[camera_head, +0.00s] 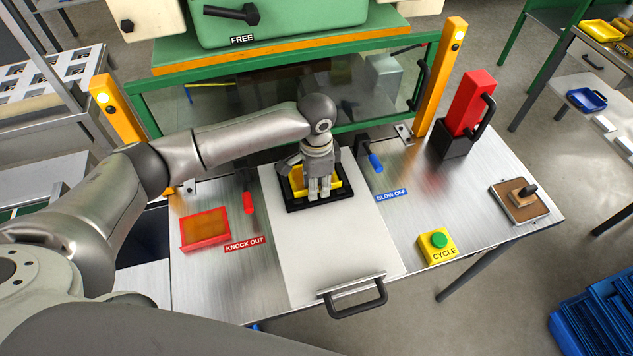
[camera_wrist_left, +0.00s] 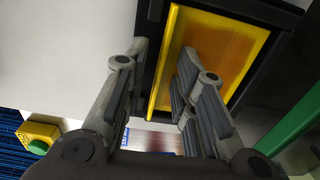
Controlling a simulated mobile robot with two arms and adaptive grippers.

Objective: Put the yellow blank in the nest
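The yellow blank (camera_head: 334,186) lies within the black nest (camera_head: 297,206) at the back of the white plate, partly hidden by my left gripper. The left wrist view shows the blank (camera_wrist_left: 238,48) as a flat yellow sheet with a raised edge, inside the dark nest frame (camera_wrist_left: 276,60). My left gripper (camera_head: 320,192) points down over the blank's near part. In the left wrist view, its fingers (camera_wrist_left: 163,85) are apart, one on each side of the raised edge, with gaps visible. Whether the blank is fully seated is hard to tell. My right gripper is out of view.
The white plate (camera_head: 335,250) has a black front handle (camera_head: 355,300). A red tray-like piece (camera_head: 205,230) and red knock-out lever (camera_head: 248,203) are left; the blue blow-off lever (camera_head: 375,162), cycle button (camera_head: 438,243) and red block (camera_head: 470,105) are right. Orange posts flank the guard.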

